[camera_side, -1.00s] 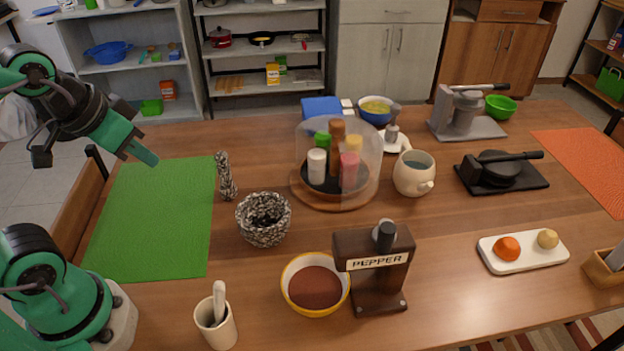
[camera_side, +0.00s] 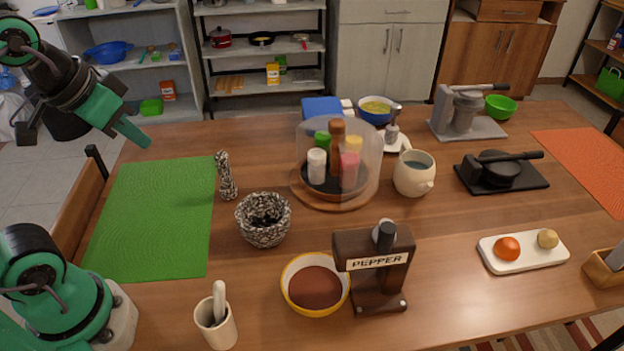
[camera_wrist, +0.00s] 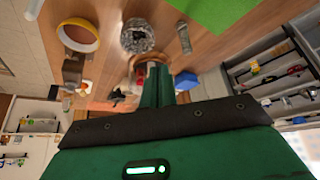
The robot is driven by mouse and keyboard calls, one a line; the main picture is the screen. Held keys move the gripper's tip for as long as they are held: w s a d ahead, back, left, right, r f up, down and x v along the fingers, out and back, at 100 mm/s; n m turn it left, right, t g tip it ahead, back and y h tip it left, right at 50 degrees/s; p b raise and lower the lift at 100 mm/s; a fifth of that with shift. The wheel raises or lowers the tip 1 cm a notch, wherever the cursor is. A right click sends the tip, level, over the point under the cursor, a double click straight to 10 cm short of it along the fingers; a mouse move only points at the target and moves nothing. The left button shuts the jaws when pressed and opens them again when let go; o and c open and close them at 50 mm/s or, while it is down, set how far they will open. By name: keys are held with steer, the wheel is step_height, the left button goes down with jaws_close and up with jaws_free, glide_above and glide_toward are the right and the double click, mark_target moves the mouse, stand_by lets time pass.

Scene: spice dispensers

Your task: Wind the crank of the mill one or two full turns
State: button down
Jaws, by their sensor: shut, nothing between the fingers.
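The mill (camera_side: 372,270) is a dark brown stand with a PEPPER label, upright near the front middle of the table. The mill also shows small in the wrist view (camera_wrist: 72,70). My gripper (camera_side: 136,136) is shut and empty, high at the upper left over the far edge of the green mat, far from the mill. Its green fingers show together in the wrist view (camera_wrist: 157,80).
A yellow-rimmed bowl (camera_side: 301,300) of reddish-brown powder sits just left of the mill. A speckled bowl (camera_side: 263,232), a speckled shaker (camera_side: 226,177) and a covered spice carousel (camera_side: 338,200) stand between. A mortar cup (camera_side: 217,332) is at the front. The green mat (camera_side: 150,220) is clear.

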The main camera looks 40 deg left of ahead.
steer(key=shift+r, duration=1.6)
steer(key=shift+f, duration=0.1)
step_height(320, 180, down, 7)
steer(key=w, duration=0.1)
steer(key=shift+a, duration=0.35)
steer(key=shift+w, duration=0.1)
